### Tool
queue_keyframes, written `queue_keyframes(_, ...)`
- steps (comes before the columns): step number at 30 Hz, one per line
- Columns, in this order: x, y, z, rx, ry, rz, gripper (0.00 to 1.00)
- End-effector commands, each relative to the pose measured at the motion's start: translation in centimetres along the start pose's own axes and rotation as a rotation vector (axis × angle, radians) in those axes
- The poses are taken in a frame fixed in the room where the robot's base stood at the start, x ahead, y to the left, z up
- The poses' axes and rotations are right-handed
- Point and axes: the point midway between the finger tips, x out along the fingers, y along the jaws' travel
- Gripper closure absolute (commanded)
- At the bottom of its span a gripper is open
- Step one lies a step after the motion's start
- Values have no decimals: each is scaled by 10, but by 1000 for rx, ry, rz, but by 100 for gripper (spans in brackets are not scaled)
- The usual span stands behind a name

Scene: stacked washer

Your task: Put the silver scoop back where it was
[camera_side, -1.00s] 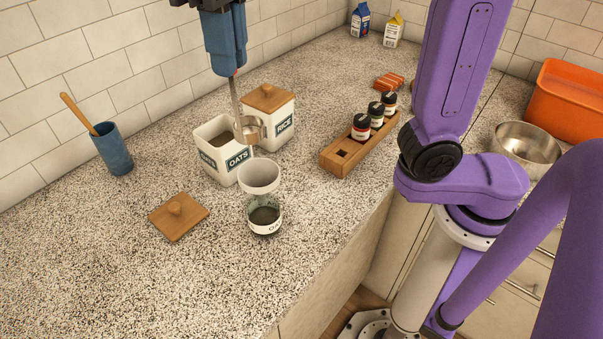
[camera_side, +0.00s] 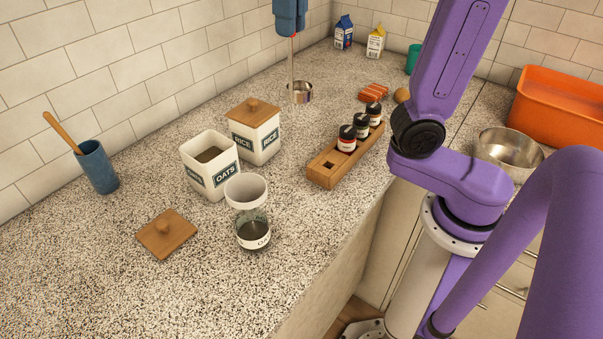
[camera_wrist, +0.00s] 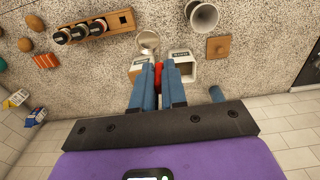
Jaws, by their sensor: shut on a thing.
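The silver scoop (camera_side: 300,93) hangs cup-down from my gripper (camera_side: 292,33), its thin handle running up between the fingers. My gripper is shut on the handle. The cup is past the right side of the rice canister, low over the counter; I cannot tell if it touches. The scoop cup also shows in the wrist view (camera_wrist: 149,38), in front of my fingertips (camera_wrist: 159,72). The oats canister (camera_side: 218,175) is open with oats inside. The rice canister (camera_side: 258,138) has its wooden lid on.
A white funnel (camera_side: 246,191) sits on a glass jar (camera_side: 254,233). A loose wooden lid (camera_side: 166,234) lies at front left. A spice rack (camera_side: 330,166) stands right of the canisters. A blue cup (camera_side: 96,167) stands at left. Cartons (camera_side: 375,42) are at the back.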

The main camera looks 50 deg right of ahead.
Motion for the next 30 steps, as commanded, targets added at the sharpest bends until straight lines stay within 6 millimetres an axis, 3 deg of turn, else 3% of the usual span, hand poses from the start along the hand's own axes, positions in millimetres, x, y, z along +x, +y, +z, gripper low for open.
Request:
queue_keyframes(1,2,8,2,14,-1,1,100)
queue_keyframes(8,51,5,3,7,-5,4,100)
queue_keyframes(18,140,5,4,7,-5,4,100)
queue_keyframes(30,197,5,6,7,-4,4,100)
